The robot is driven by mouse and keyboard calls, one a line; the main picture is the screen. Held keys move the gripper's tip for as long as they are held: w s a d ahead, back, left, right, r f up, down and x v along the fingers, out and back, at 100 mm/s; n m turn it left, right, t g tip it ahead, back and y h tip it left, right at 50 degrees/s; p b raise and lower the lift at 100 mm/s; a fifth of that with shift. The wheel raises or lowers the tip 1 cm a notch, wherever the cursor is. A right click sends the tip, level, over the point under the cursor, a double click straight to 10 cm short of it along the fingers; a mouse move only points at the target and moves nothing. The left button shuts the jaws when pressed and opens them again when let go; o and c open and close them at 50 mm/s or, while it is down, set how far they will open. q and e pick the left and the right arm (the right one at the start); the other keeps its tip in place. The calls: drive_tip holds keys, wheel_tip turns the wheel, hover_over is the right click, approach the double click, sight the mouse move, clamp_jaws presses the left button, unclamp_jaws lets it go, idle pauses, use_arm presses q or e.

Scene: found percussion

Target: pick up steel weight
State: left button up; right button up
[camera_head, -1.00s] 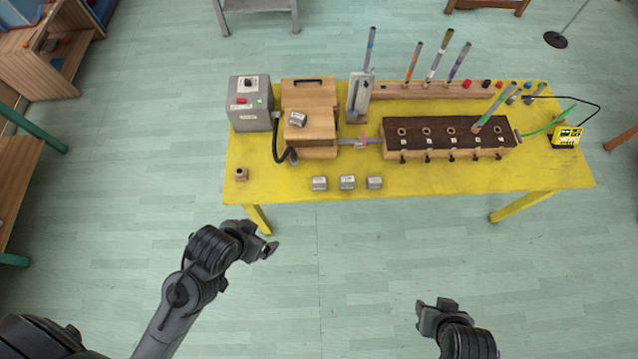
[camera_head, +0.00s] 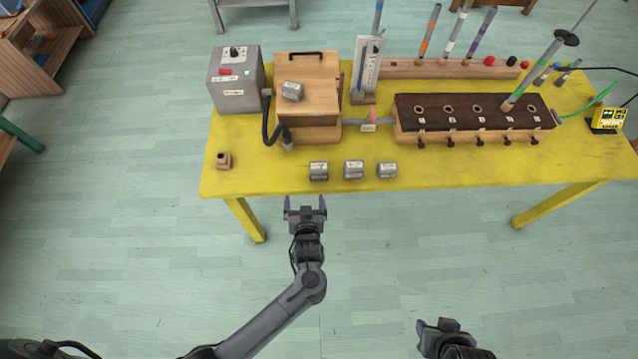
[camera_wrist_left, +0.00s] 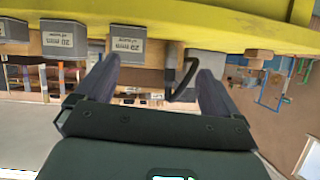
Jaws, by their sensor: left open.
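Several small grey steel weights are in the head view. Three stand in a row near the table's front edge: left (camera_head: 318,171), middle (camera_head: 353,169) and right (camera_head: 387,170). Another grey weight (camera_head: 292,91) lies on top of the wooden box. My left gripper (camera_head: 305,206) is open and empty just in front of the table edge, a little below the left weight in the picture. In the left wrist view, its two fingers are spread, with labelled grey blocks (camera_wrist_left: 126,46) beyond and to the left. My right gripper (camera_head: 438,327) is low in the head view, away from the table; its jaws are unclear.
The yellow table (camera_head: 260,180) also holds a grey control box (camera_head: 238,95), the wooden box (camera_head: 318,72), a black hose (camera_head: 270,125) and a dark-topped block with holes (camera_head: 465,112). A small brown block (camera_head: 223,161) stands at front left. Floor before the table is clear.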

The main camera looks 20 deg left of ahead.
use_arm(q)
drive_tip(key=t+b, duration=0.1)
drive_tip(key=b, duration=0.3)
approach(319, 176)
drive_tip(key=w+a+f, duration=0.1)
drive_tip(key=w+f, duration=0.1)
drive_tip(key=x, duration=0.2)
drive_tip(key=b+x, duration=0.1)
drive_tip(key=x, duration=0.1)
drive_tip(key=r+x, duration=0.1)
drive_tip(key=x, duration=0.1)
drive_tip(key=shift+w+r+b, duration=0.15)
drive_tip(key=shift+w+b, duration=0.1)
drive_tip(key=shift+b, duration=0.15)
drive_tip(key=shift+r+b+x, duration=0.2)
drive_tip(key=shift+b+x, duration=0.55)
drive_tip(key=shift+x, duration=1.85)
use_arm(e)
wheel_tip(319, 176, down, 9)
drive_tip(key=shift+f, duration=0.15)
use_arm(q)
drive_tip(key=c, duration=1.3)
drive_tip(key=shift+w+r, duration=0.1)
drive_tip(key=shift+c, duration=1.3)
drive_tip(key=shift+r, duration=0.1)
